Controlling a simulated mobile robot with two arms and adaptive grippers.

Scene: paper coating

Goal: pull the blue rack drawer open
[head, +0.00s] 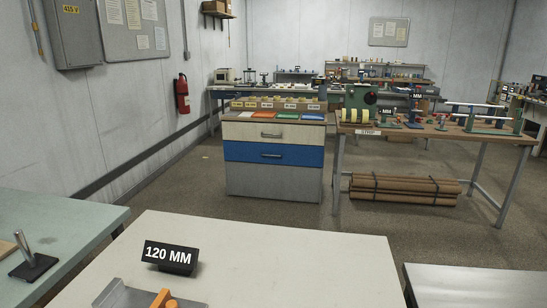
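The rack (273,182) is a low drawer cabinet standing on the floor across the room, beyond the near white table. Its blue drawer (250,153) is the middle front, below a cream drawer (250,133) and above a grey lower panel. The blue drawer has a dark horizontal handle (272,155) at its middle. Its front looks about flush with the fronts around it, so it appears shut. Neither of my grippers shows in the head view.
A white table (330,250) with a "120 MM" sign (171,257) stands in front. A green-grey table (70,222) is at the left, a grey surface (470,285) at the lower right. A wooden workbench (480,137) stands right of the rack, brown rolls (405,189) beneath. Floor (190,195) before the rack is clear.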

